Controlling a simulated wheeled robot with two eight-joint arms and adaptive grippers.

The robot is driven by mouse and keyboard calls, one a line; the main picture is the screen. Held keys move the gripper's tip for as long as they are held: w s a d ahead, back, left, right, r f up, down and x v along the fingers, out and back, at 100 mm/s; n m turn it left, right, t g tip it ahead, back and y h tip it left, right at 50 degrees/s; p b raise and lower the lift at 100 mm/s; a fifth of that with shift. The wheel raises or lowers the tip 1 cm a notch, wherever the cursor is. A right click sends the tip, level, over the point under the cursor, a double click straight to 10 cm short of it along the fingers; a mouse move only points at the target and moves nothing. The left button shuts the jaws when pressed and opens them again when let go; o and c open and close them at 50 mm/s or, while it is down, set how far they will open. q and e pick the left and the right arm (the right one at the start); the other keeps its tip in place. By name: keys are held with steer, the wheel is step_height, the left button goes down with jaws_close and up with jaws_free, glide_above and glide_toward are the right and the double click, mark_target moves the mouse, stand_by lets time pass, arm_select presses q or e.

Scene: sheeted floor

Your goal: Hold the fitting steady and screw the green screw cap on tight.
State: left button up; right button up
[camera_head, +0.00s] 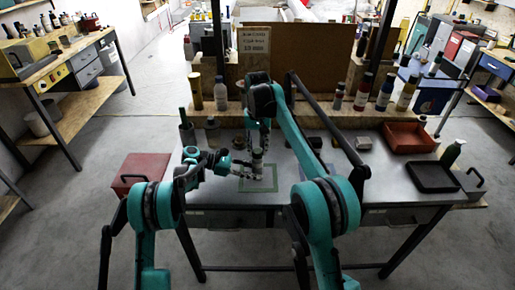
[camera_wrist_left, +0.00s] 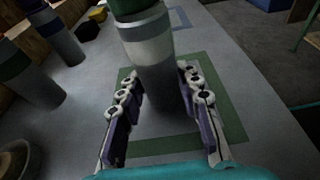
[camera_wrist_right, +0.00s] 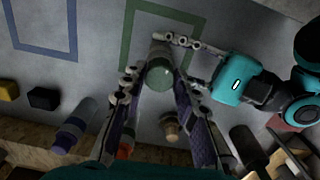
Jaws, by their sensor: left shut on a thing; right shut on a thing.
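The grey cylindrical fitting (camera_wrist_left: 150,45) stands upright inside a green square outline (camera_wrist_left: 228,122) on the grey table. The green screw cap (camera_wrist_left: 130,8) sits at its top, cut by the frame edge. In the right wrist view the cap (camera_wrist_right: 160,73) is seen from above. My left gripper (camera_head: 246,168) is shut on the fitting from the left, its fingers on either side of it in the left wrist view (camera_wrist_left: 158,88). My right gripper (camera_head: 258,150) comes from above, its fingers (camera_wrist_right: 158,88) shut on the green cap. Thread contact under the cap is hidden.
Bottles (camera_head: 385,91) stand along a wooden ledge behind the table. A red box (camera_head: 143,172) is left of the table. A blue outline (camera_wrist_right: 42,50) lies beside the green one.

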jaws_close()
steer(key=m, duration=0.4)
steer(key=shift+m, duration=0.3)
steer(key=m, duration=0.6)
steer(key=shift+m, duration=0.4)
steer(key=o, duration=1)
jaws_free()
steer(key=shift+o, duration=0.2)
steer(key=shift+r, duration=3.75)
